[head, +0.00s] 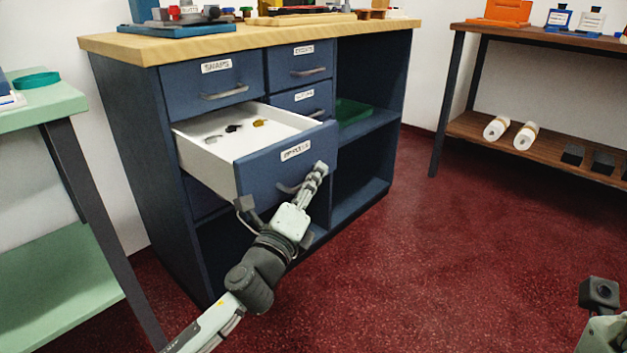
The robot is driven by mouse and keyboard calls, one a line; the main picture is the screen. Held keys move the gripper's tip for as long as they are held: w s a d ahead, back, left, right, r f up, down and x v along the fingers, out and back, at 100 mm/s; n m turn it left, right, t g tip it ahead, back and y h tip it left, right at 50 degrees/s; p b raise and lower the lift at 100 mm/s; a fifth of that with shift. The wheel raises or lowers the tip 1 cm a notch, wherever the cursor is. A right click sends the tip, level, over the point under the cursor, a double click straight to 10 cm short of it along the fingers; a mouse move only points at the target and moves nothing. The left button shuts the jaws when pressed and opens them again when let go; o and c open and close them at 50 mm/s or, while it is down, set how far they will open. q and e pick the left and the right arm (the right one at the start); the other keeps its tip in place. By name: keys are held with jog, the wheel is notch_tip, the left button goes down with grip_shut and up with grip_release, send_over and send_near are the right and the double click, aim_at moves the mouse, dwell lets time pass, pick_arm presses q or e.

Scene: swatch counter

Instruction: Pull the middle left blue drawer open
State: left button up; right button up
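The middle left blue drawer (262,173) stands well out of the cabinet, with its white inside showing. Several small dark and yellow items (260,123) lie in it. Its front carries a white label and a grey bar handle (287,188). My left gripper (319,170) is at this handle and covers its right part. Its fingers look close together on the bar, though the contact itself is partly hidden. Only a part of my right arm shows at the lower right edge; its gripper is out of view.
The blue cabinet (136,148) has a wooden top and other closed drawers. A green table (62,104) stands close on the left. A brown shelf table (560,136) with white rolls stands at the right. The red floor between is clear.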

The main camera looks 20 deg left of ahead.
pick_arm(q)
jog(key=v, duration=1.2)
dwell(0.5)
